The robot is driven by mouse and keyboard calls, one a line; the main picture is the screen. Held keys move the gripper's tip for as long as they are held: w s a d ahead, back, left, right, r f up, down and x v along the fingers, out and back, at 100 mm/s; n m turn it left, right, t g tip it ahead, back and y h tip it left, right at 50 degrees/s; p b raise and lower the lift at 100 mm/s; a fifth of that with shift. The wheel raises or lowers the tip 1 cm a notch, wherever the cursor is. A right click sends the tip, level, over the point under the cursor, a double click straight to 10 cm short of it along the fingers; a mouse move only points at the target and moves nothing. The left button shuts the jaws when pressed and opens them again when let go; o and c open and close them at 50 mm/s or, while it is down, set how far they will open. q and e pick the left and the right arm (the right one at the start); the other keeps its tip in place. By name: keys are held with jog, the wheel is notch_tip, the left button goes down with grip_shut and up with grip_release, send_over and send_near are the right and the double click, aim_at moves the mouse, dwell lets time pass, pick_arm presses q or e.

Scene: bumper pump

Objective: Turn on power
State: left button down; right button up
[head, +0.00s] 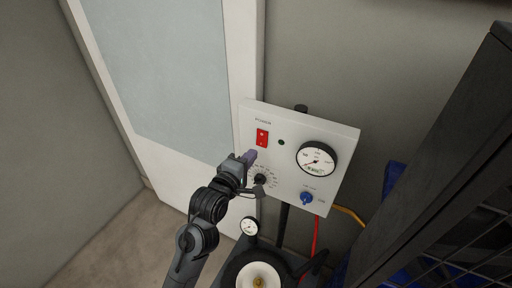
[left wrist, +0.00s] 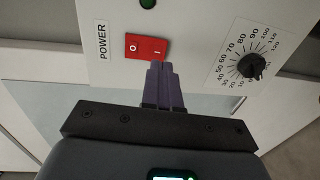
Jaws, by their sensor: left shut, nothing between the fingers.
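The red power switch (head: 262,138) is a rocker on the upper left of a white control panel (head: 321,134). In the left wrist view the red switch (left wrist: 146,47) lies beside the POWER label (left wrist: 102,40), with "O" and "I" marks on it. My left gripper (head: 250,157) is shut and empty, with its fingers just below the switch in the head view. In the left wrist view the fingertips (left wrist: 158,66) reach the lower edge of the switch near the "I" end; I cannot tell whether they touch. My right gripper is not in view.
The panel also carries a black dial (head: 260,179), a round gauge (head: 316,160), a blue knob (head: 306,198) and a small dark green indicator (head: 281,142). A pump with a small gauge (head: 249,226) stands below. A dark mesh frame (head: 450,190) fills the right side.

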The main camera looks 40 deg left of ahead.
aim_at(261, 145)
pick_arm(q)
jog(key=shift+p+x, duration=0.75)
jog(key=shift+x, duration=1.25)
